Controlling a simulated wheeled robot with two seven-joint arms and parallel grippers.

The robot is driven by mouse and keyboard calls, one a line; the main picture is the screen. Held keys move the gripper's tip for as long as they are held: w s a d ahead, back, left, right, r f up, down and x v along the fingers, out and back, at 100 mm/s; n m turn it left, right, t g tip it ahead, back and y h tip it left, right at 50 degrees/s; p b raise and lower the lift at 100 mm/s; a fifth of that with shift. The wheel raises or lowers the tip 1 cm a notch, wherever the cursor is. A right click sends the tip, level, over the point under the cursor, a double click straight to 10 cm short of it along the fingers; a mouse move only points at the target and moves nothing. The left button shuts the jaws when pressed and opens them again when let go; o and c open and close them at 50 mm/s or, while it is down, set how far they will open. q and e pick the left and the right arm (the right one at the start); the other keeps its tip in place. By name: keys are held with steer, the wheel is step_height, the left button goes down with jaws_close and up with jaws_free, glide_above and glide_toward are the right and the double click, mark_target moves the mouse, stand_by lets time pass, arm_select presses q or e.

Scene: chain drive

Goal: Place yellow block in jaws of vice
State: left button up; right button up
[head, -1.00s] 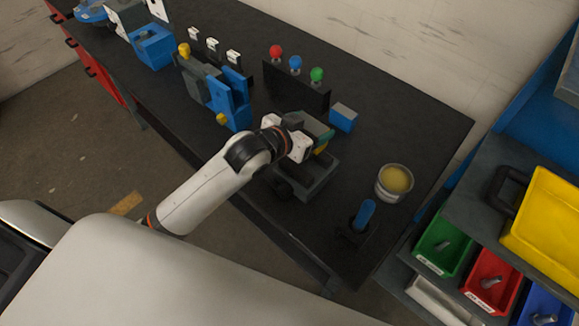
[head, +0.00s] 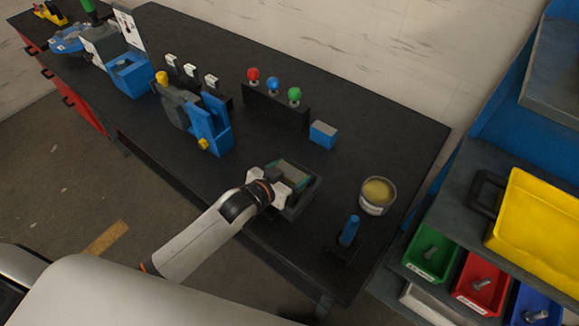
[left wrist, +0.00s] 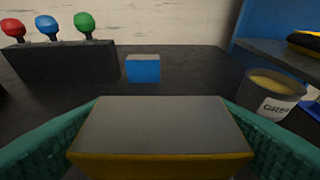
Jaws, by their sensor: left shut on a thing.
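My left gripper (head: 290,178) is shut on the yellow block. In the left wrist view the yellow block (left wrist: 160,130) lies between my green-teal finger pads, with a grey top and a yellow front edge. In the head view the gripper is at a dark grey, open-topped fixture (head: 303,207) near the front of the bench, which may be the vice. The gripper hides much of this fixture. I cannot tell whether the block touches it. My right gripper is not in view.
A blue block with grey top (head: 323,135) stands behind the fixture. A can (head: 377,197) and a blue-handled tool in a dark holder (head: 349,232) stand right. A blue-grey device with yellow knobs (head: 212,125) stands left; a rack with coloured knobs (head: 275,107) stands behind.

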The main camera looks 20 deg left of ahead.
arm_select(q)
steer(key=shift+r, duration=0.15)
steer(key=o, duration=1.5)
steer(key=shift+f, duration=0.25)
steer(key=o, duration=0.4)
steer(key=shift+s, duration=0.1)
steer(key=shift+r, duration=0.15)
steer(key=b+v, duration=0.1)
steer(key=v, duration=1.1)
steer(key=shift+b, duration=0.4)
